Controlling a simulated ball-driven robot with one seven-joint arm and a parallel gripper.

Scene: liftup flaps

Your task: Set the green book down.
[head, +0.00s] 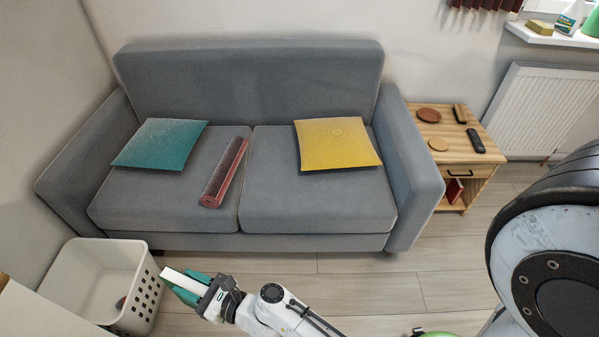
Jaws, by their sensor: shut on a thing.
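The green book (184,289) is at the lower left of the head view, with its white page edges facing up and its teal-green cover below. My gripper (204,294) is shut on the book at its right end. The book is in front of the sofa, next to the right side of the white basket in the picture. I cannot tell how high above the floor it is held, or whether it touches the basket.
A white basket (85,258) stands at the lower left. A grey sofa (315,212) holds a teal cushion (160,144), a rolled red mat (224,172) and a yellow cushion (337,144). A wooden side table (455,143) carries a remote (475,141) and coasters. Floor before the sofa is open.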

